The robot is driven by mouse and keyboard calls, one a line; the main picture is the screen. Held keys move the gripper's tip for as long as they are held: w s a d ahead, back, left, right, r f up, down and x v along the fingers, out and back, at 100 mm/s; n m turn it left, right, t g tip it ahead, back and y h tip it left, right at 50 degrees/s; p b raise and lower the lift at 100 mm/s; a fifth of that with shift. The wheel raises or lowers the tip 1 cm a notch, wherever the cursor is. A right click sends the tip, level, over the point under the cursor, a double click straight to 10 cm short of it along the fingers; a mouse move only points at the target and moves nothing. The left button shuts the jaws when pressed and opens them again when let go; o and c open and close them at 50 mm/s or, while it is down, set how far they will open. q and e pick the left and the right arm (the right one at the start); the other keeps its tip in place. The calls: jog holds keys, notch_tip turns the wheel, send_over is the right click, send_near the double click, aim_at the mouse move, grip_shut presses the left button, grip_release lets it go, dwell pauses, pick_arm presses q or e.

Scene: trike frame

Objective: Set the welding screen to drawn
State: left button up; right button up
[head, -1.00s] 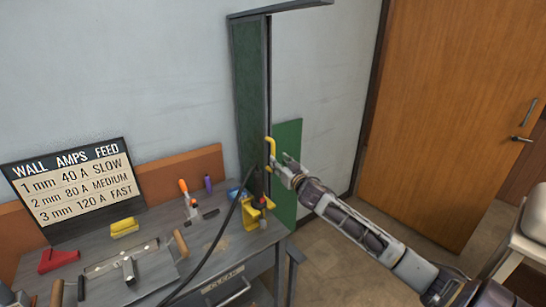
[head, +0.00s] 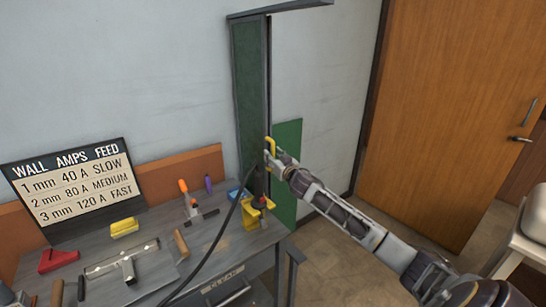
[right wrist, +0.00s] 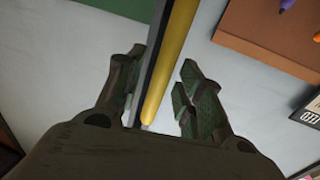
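The welding screen (head: 249,85) is a dark green panel in a grey frame against the wall behind the bench, gathered to the left below a grey top rail (head: 282,7). A yellow upright handle (head: 268,143) is on its right edge. My right gripper (head: 274,156) is at this handle and partly hides it. In the right wrist view, the yellow handle (right wrist: 168,65) runs between the two open fingers of my right gripper (right wrist: 160,92). A gap shows between the handle and the right finger; contact on the left is unclear. My left gripper is out of view.
The grey bench (head: 205,240) holds a yellow clamp-like stand (head: 257,213), a black cable, hand tools and a settings sign (head: 75,185). A lower green panel (head: 287,140) stands right of the screen. A wooden door (head: 455,120) is farther right, with open floor before it.

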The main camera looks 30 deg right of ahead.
jog(key=shift+w, duration=0.3)
grip_shut()
dwell(0.3)
